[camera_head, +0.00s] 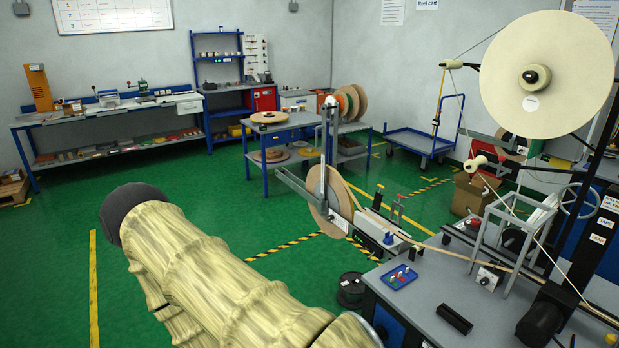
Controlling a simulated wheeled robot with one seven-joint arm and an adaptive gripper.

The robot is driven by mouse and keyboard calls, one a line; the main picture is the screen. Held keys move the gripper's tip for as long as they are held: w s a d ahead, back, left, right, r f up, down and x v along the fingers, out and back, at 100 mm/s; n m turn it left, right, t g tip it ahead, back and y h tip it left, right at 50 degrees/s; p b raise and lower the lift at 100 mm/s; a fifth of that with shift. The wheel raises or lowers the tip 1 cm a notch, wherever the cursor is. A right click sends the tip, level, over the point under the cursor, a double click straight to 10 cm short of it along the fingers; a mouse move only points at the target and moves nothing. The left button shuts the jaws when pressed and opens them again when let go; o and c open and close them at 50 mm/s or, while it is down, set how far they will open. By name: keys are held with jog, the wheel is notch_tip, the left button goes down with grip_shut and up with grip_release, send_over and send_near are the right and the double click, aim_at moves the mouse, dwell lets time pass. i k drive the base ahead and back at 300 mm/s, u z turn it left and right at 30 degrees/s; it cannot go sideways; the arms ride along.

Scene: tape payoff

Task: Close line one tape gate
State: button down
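My gripper is not in view; my sleeved arm fills the lower left foreground. No part here is readably marked as the line one tape gate, so I cannot tell which one it is or whether it is open. A grey metal frame (485,232) stands over the tape path on the grey workbench (440,301) at the right. A pale tape (500,258) runs along the bench through this area. A tape reel (326,199) hangs on a metal arm left of the bench. A large cream reel (566,72) stands high at the right.
A blue tray (398,277) with small coloured parts lies on the workbench near a black block (454,319). A black spool (350,290) sits beside the bench. A cardboard box (473,194) and a blue trolley (418,143) stand behind. Green floor is clear at the left.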

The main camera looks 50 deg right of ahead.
aim_at(378, 197)
jog(key=u, duration=0.25)
jog(key=k, duration=1)
jog(key=z, duration=1.55)
jog(key=i, duration=0.35)
jog(key=z, duration=0.05)
